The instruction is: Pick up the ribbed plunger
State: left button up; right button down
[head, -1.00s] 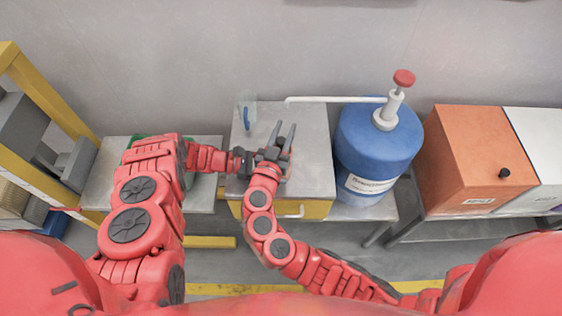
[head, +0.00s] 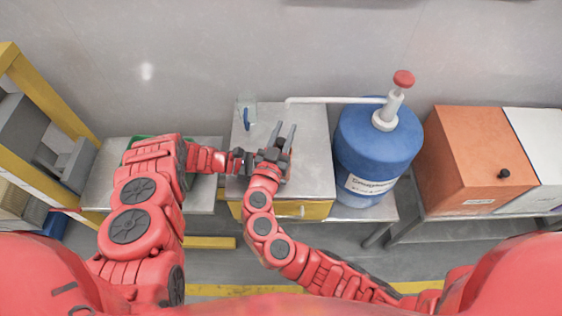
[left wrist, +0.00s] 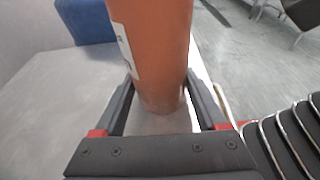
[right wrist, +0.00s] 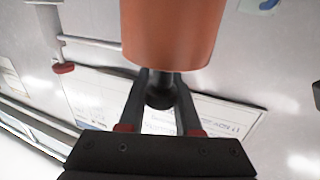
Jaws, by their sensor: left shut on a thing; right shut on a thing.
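My left gripper (head: 240,161) is shut on an orange cylinder (left wrist: 152,45) with a white label, its fingers on either side of it. The cylinder also shows in the right wrist view (right wrist: 172,35), above the fingers. My right gripper (head: 284,135) is over the grey cabinet, close to the left one. In the right wrist view (right wrist: 160,92) its fingers are shut on a dark round knob (right wrist: 159,98) at the cylinder's end. I see no ribs on this knob and cannot tell whether it is the ribbed plunger. My grippers largely hide both parts in the head view.
The grey-topped cabinet (head: 308,165) has a clear cup (head: 246,104) with a blue part at its back left. A blue barrel (head: 372,148) with a pump and long white spout stands to the right. An orange box (head: 482,150) stands beyond it. The cabinet's right side is clear.

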notch_tip(320, 180, up, 18)
dwell(0.5)
pick_arm(q)
jog(key=o, duration=0.9)
jog(key=v, duration=1.2)
